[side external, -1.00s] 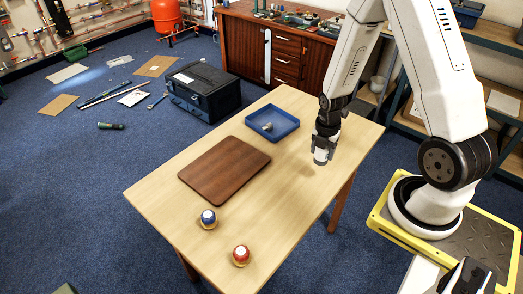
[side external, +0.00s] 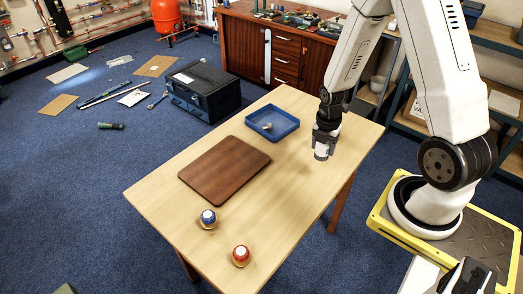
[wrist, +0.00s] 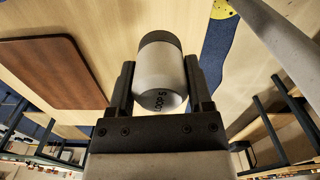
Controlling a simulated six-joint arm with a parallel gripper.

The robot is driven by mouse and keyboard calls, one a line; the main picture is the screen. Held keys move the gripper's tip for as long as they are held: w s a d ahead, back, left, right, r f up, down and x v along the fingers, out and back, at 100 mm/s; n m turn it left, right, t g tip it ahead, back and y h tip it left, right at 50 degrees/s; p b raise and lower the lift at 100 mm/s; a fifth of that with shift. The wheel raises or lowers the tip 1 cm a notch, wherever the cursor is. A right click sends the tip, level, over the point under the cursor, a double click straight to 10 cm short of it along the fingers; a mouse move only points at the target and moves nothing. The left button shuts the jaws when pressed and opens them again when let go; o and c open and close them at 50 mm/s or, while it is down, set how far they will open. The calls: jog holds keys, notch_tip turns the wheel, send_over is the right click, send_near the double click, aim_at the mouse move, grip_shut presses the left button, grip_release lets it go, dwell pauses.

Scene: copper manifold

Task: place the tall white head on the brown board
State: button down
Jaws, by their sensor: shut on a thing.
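My gripper (side external: 322,148) is shut on the tall white head (side external: 321,152), above the right part of the table. The board also shows at the left of the wrist view (wrist: 50,60).
A blue tray (side external: 272,123) with a small metal part (side external: 267,127) sits behind the board. The wooden table (side external: 290,185) is bare between the board and my gripper.

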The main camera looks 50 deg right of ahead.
jog(key=shift+w+a+r, duration=0.1)
jog(key=shift+w+a, duration=0.2)
jog(key=shift+w, duration=0.2)
jog(key=w+a+r+n, duration=0.2)
jog(key=w+a+r, duration=0.2)
jog(key=w+a, duration=0.7)
jog(key=a, duration=0.4)
jog(key=shift+r, duration=0.15)
jog(key=shift+a, duration=0.1)
jog(key=w+f, duration=0.3)
jog(key=w, duration=0.1)
jog(key=w+f, duration=0.3)
jog(key=w, duration=0.1)
jog(key=w+f, duration=0.2)
jog(key=w, duration=0.3)
jog(key=shift+f, duration=0.4)
jog(key=shift+w+f, duration=0.2)
jog(key=shift+f, duration=0.1)
